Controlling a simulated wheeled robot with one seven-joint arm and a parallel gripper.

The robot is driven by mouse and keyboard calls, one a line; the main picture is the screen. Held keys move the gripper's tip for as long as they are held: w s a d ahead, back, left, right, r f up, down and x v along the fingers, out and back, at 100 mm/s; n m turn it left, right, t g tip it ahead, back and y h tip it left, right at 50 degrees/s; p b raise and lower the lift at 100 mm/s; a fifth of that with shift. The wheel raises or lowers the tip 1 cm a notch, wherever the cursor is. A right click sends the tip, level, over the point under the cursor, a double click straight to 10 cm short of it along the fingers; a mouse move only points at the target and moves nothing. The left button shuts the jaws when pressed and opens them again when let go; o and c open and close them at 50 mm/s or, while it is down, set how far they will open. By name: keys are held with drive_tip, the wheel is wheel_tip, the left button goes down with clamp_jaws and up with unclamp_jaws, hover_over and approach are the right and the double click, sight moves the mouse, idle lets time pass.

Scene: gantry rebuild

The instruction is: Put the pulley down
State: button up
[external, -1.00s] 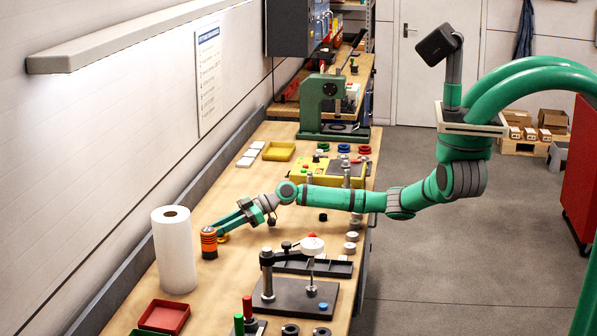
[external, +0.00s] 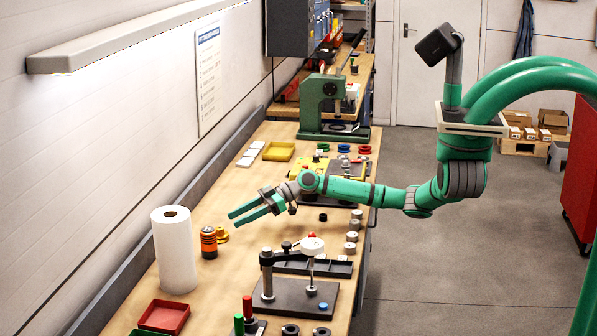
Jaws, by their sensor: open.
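A white paper roll (external: 174,250) stands left of the cylinder. A dark fixture plate (external: 290,296) with a clamp arm is in front to the right. A red tray (external: 164,316) lies at the near left. The bench (external: 220,190) is bare behind my gripper.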

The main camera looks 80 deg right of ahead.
drive_tip(key=shift+v, duration=2)
